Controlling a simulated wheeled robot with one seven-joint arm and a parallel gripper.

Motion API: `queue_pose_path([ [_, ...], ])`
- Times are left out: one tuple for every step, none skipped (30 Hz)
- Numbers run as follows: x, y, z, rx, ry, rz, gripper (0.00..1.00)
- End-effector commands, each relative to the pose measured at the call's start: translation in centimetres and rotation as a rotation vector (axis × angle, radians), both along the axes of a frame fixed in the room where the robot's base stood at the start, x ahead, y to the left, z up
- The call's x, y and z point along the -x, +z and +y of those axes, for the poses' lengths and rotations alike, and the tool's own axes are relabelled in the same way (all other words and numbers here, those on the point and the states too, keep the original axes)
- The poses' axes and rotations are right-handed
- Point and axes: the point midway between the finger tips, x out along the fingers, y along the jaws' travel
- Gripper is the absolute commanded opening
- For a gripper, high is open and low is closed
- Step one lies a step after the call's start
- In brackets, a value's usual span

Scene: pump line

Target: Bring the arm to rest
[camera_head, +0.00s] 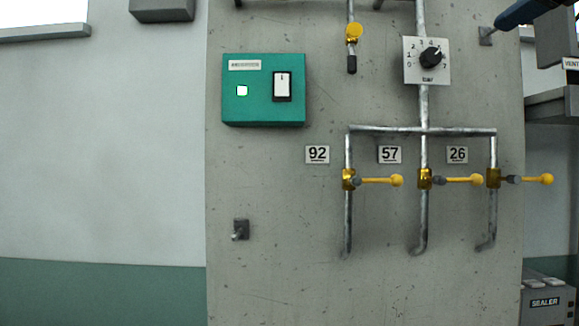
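My gripper is not clearly in this view, and neither is any clear part of my arm. A concrete panel (270,285) fills the middle of the view. It bears a green box (263,110) with a white rocker switch (282,86) and a small lit white square (242,91). A pressure dial (430,58) marked bar sits at upper right. Below it, valves with yellow-tipped handles sit under plates 92 (317,154), 57 (389,155) and 26 (457,155). All three handles point sideways to the right.
A further yellow-knobbed valve (353,32) is at the top. Small hooks jut out at lower left (240,230) and upper right (486,36). A dark blue bar (522,12) crosses the top right corner. A box labelled SEALER (546,302) stands lower right.

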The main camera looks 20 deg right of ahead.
Motion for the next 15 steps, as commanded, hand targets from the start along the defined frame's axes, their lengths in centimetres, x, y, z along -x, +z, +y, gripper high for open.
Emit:
queue_pose_path([
  [0.0,0.0,0.0,0.000,0.000,0.000,0.69],
  [0.0,0.0,0.0,0.000,0.000,0.000,0.69],
  [-0.3,-0.4,-0.1,-0.010,0.005,-0.001,0.69],
  [-0.5,-0.6,-0.1,-0.016,0.008,-0.002,0.69],
  [-0.6,-0.8,-0.2,-0.022,0.011,-0.004,0.69],
  [-0.9,-1.0,-0.2,-0.029,0.014,-0.006,0.69],
  [-1.1,-1.3,-0.3,-0.036,0.017,-0.007,0.69],
  [-1.2,-1.5,-0.3,-0.043,0.020,-0.010,0.69],
  [-1.4,-1.7,-0.4,-0.050,0.024,-0.013,0.69],
  [-1.6,-2.0,-0.4,-0.057,0.028,-0.014,0.69],
  [-1.9,-2.3,-0.5,-0.065,0.030,-0.016,0.69],
  [-2.1,-2.6,-0.6,-0.075,0.035,-0.019,0.69],
  [-2.4,-3.0,-0.6,-0.083,0.040,-0.021,0.69],
  [-2.7,-3.3,-0.7,-0.093,0.044,-0.023,0.69],
  [-3.0,-3.8,-0.7,-0.106,0.051,-0.027,0.69],
])
